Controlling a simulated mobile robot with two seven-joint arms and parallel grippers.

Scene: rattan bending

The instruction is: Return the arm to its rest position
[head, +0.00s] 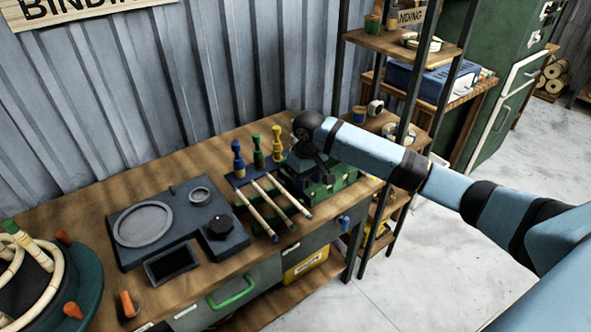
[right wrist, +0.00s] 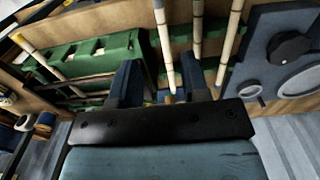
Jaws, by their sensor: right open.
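My right arm (head: 470,195) reaches in from the right, its dark wrist joint above the back right part of the workbench (head: 60,205). My right gripper (right wrist: 162,75) is open, with its two dark blue fingers apart in the right wrist view. A pale rattan pole (right wrist: 164,45) shows in the gap between them; I cannot tell whether it touches. In the head view, the gripper hangs over a green box (head: 345,178) and is partly hidden by the wrist. My left gripper is not in view.
Several rattan poles (head: 262,205) lie in front of blue, green and yellow-handled tools (head: 258,152). A dark blue tray (head: 180,225) lies left of them, and a round form with bent rattan (head: 88,280) stands further left. A shelf rack (head: 388,45) stands behind my arm.

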